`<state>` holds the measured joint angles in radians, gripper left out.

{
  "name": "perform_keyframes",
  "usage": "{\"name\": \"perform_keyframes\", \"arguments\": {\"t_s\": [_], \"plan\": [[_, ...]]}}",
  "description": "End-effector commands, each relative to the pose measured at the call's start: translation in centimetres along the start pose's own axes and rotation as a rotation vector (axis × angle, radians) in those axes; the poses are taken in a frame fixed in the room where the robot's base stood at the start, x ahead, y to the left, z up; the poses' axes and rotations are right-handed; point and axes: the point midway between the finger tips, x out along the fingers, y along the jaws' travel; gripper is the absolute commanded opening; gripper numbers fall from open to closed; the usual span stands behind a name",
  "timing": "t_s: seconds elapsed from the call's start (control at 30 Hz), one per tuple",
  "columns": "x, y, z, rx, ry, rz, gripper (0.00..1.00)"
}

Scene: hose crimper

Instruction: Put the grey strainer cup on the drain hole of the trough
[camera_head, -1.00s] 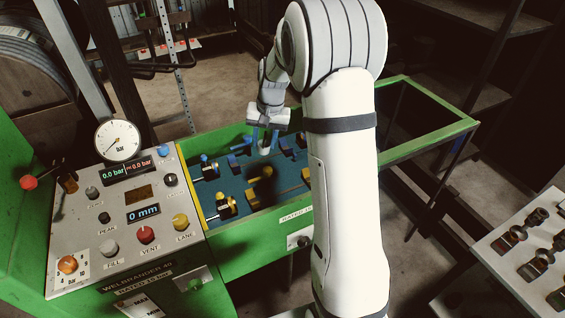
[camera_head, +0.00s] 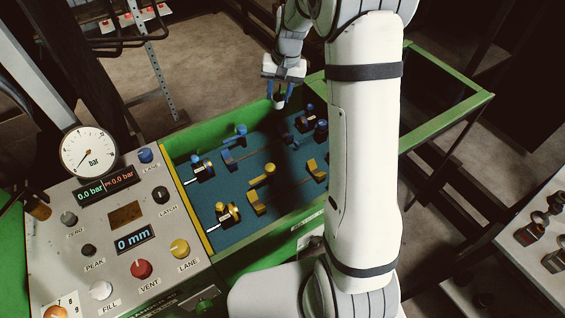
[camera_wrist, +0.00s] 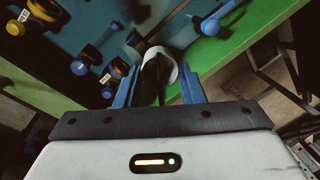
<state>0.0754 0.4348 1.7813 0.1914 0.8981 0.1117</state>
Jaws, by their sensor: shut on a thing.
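My gripper (camera_head: 279,96) has blue fingers. It is shut on the grey strainer cup (camera_head: 279,103) and holds it above the far side of the trough. In the wrist view the cup (camera_wrist: 158,70) is a pale round shape with a dark inside, between the two fingers. The trough (camera_head: 216,139) has green walls and a blue-green floor. I cannot make out the drain hole in either view.
Several blue and yellow fittings, such as a yellow one (camera_head: 263,174) and a blue one (camera_head: 202,167), stand on the trough floor. A control panel (camera_head: 120,235) with a gauge (camera_head: 89,153) is at left. A shelf with dark fittings (camera_head: 530,233) is at right.

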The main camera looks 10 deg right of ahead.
Motion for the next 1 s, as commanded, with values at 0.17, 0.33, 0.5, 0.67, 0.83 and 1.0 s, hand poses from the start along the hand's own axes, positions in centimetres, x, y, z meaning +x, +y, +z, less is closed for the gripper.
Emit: {"name": "perform_keyframes", "arguments": {"t_s": [0.17,0.33,0.5,0.67,0.83,1.0], "plan": [[1.7,0.4,0.9,-0.077,-0.003,0.013,0.13],[5.0,1.5,3.1,-0.286,-0.019,0.048,0.13],[7.4,2.5,5.3,-0.493,-0.040,0.082,0.13],[8.4,3.1,6.5,-0.610,-0.054,0.100,0.13],[10.4,3.6,6.9,-0.645,-0.064,0.104,0.13],[13.4,4.0,6.9,-0.645,-0.064,0.104,0.13]]}}
